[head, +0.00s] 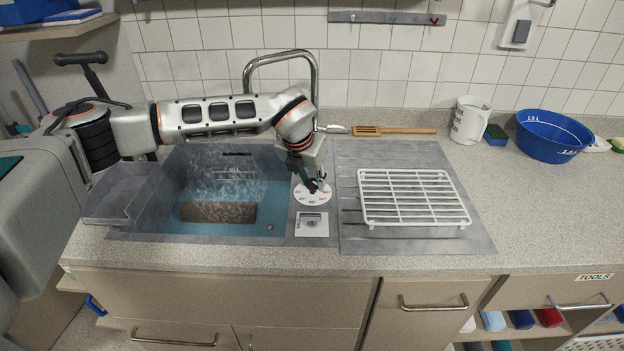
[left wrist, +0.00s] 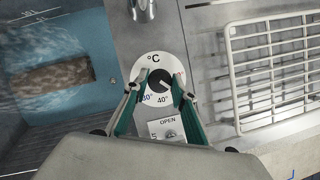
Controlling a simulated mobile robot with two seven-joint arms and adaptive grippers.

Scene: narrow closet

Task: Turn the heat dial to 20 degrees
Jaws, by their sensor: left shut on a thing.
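The heat dial is a round white plate (head: 313,197) between the sink and the drainboard, with a black knob at its middle. In the left wrist view the dial plate (left wrist: 154,60) carries "°C", "30°" and "40°" marks, and the black knob (left wrist: 159,79) sits between my fingers. My left gripper (head: 316,187) reaches down over the dial from above and is shut on the knob. In the left wrist view its green-sided fingers (left wrist: 160,84) flank the knob and cover part of the scale. The knob's exact setting is hard to read. My right gripper is not in view.
A plate marked "OPEN" (left wrist: 167,127) lies just in front of the dial. The sink (head: 215,228) with water and a brown block (head: 218,212) is left. A white rack (head: 415,198) stands right. A metal faucet (head: 280,55) rises behind. A blue bowl (head: 552,140) stands far right.

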